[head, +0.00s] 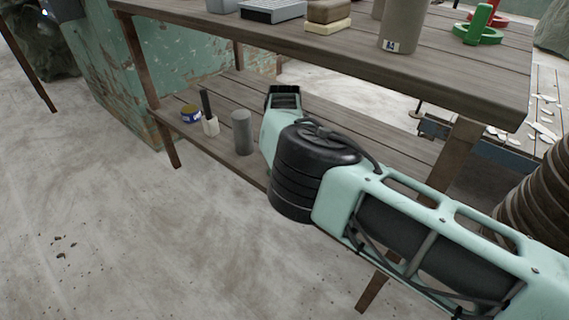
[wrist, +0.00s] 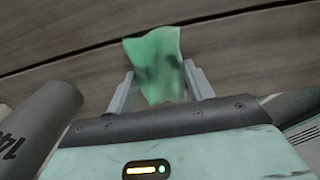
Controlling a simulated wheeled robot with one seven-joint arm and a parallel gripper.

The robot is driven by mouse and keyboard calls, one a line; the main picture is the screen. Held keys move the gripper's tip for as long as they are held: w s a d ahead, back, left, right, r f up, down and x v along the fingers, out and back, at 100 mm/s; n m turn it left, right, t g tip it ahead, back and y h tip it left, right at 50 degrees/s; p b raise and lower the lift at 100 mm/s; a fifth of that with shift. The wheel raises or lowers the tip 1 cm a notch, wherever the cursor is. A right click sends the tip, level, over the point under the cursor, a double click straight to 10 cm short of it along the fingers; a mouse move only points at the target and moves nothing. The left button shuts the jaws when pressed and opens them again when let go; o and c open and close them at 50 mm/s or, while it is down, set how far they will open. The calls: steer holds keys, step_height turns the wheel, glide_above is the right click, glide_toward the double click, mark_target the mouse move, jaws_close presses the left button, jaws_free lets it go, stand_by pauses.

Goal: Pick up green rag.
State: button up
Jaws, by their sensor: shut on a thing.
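The green rag (wrist: 157,55) is a small crumpled cloth in the wrist view, set against brown wooden planks. My gripper (wrist: 161,86) has one finger on each side of it and is shut on it. The rag's upper part sticks out past the fingertips. I cannot tell whether it still touches the planks. In the head view my arm hides the gripper and nearly all of the rag, over the lower shelf (head: 222,93) of the wooden table.
On the lower shelf stand a grey cylinder (head: 241,132), a white block with a dark handle (head: 210,122) and a blue tin (head: 191,113). The tabletop (head: 330,47) overhangs them. A grey cylinder (wrist: 45,118) is close left of my gripper. The floor at left is mostly clear.

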step_height(320, 180, up, 3)
steer(key=shift+r+p, duration=0.15)
steer(key=shift+p, duration=0.9)
steer(key=shift+s+d+r, duration=0.15)
steer(key=shift+d+r, duration=0.05)
steer(key=shift+r, duration=0.05)
steer(key=s+d+p, duration=0.2)
steer(key=s+d, duration=0.1)
steer(key=d, duration=0.1)
steer(key=s+d+p, duration=0.2)
steer(key=s+d, duration=0.1)
steer(key=d, duration=0.1)
steer(key=s+d+p, duration=0.2)
steer(key=s+d, duration=0.1)
steer(key=d, duration=0.1)
steer(key=shift+s+d+f, duration=0.15)
steer(key=shift+s+d, duration=0.15)
steer(key=shift+s, duration=0.1)
steer(key=shift+s+d+f, duration=0.1)
steer(key=shift+s+d, duration=0.4)
steer(key=shift+d, duration=0.1)
steer(key=shift+o, duration=0.9)
steer(key=shift+c, duration=0.5)
